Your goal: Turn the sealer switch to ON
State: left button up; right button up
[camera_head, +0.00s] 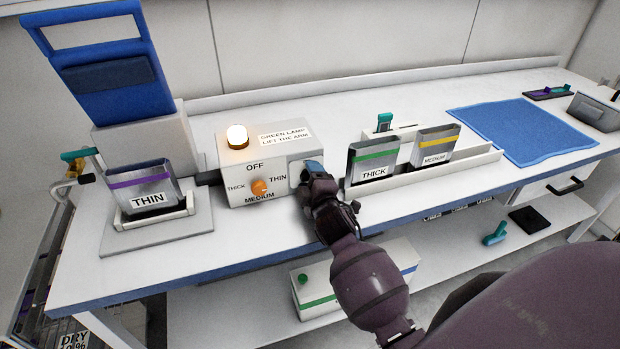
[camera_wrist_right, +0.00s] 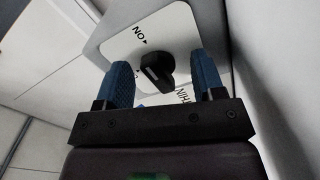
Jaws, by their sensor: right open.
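The sealer switch (camera_wrist_right: 158,72) is a black knob on a white plate (camera_wrist_right: 165,35) marked ON, seen in the right wrist view. A second label beside the left-hand finger is mostly hidden. I cannot tell for sure which mark the knob points to. My right gripper (camera_wrist_right: 162,82) is open, with a blue finger on each side of the knob and visible gaps between. In the head view my right gripper (camera_head: 313,172) is at the right side of the white control box (camera_head: 233,177) and hides the switch there. My left gripper is not in view.
The box has an orange dial (camera_head: 260,187) and a lit lamp (camera_head: 237,137). Left of it stands a THIN pouch (camera_head: 146,183) below a blue panel. To the right, a white holder (camera_head: 411,172) carries THICK (camera_head: 372,160) and MEDIUM (camera_head: 434,146) pouches. A blue mat (camera_head: 530,130) lies farther right.

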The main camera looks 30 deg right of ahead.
jog(key=shift+s, duration=0.1)
jog(key=shift+s+a, duration=0.1)
jog(key=shift+s, duration=0.25)
jog(key=shift+p+v, duration=0.75)
jog(key=shift+v, duration=0.5)
jog(key=shift+p+v, duration=0.4)
jog(key=shift+v, duration=0.8)
jog(key=shift+a, duration=0.1)
jog(key=shift+s, duration=0.15)
